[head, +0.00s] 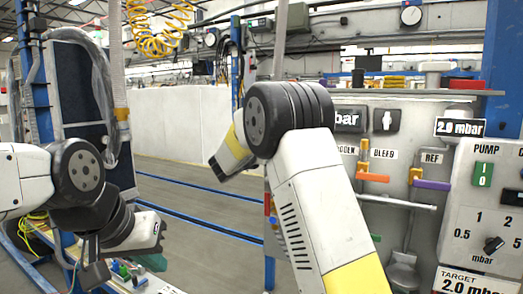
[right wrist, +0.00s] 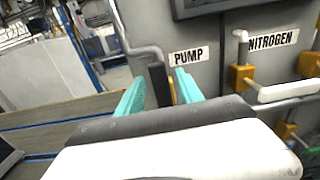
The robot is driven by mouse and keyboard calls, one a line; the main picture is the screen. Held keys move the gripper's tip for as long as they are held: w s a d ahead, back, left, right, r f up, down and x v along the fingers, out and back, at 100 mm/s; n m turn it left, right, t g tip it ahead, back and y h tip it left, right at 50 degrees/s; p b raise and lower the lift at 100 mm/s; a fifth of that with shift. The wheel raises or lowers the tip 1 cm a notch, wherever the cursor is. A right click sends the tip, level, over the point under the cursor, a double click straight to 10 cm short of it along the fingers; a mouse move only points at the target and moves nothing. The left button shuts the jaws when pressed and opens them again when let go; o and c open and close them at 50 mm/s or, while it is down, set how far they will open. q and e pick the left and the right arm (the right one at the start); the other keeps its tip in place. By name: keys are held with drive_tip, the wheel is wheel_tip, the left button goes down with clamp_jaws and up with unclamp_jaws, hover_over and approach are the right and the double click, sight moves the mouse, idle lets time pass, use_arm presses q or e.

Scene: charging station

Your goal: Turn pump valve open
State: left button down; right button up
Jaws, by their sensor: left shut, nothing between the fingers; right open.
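The pump valve's black handle (right wrist: 158,86) stands upright below the PUMP label (right wrist: 189,57) in the right wrist view, with a bit of its orange body showing beside it. My right gripper (right wrist: 158,90) is open, its two teal fingers on either side of the handle. I cannot tell whether either finger touches it. In the head view my right arm hides the pump valve and the right gripper. My left gripper (head: 151,262) is low at the left in the head view, shut and empty, well away from the panel.
In the head view, the bleed valve (head: 370,177), ref valve (head: 430,184) and pump control box (head: 489,215) line the panel's right side. Open floor (head: 200,190) lies left.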

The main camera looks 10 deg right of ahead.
drive_tip(key=v, duration=0.7)
drive_tip(key=shift+d, duration=0.1)
drive_tip(key=s+d+f+m+g+y, duration=0.1)
drive_tip(key=s+d+f+m+g, duration=0.25)
drive_tip(key=s+d+m, duration=0.45)
drive_tip(key=s+d+f+m+g+y, duration=0.25)
drive_tip(key=s+d+m+g, duration=0.25)
drive_tip(key=s+d, duration=0.3)
drive_tip(key=s+a+f+m+y, duration=0.2)
drive_tip(key=s+a+m+y, duration=0.2)
drive_tip(key=s+m, duration=0.4)
drive_tip(key=s+a+f+m+y, duration=0.2)
drive_tip(key=s+a+m+y, duration=0.2)
drive_tip(key=s, duration=1.1)
drive_tip(key=a+m, duration=0.1)
drive_tip(key=m, duration=0.2)
drive_tip(key=shift+s+a+m+y, duration=0.3)
drive_tip(key=shift+s+m+y, duration=0.05)
drive_tip(key=shift+m, duration=0.05)
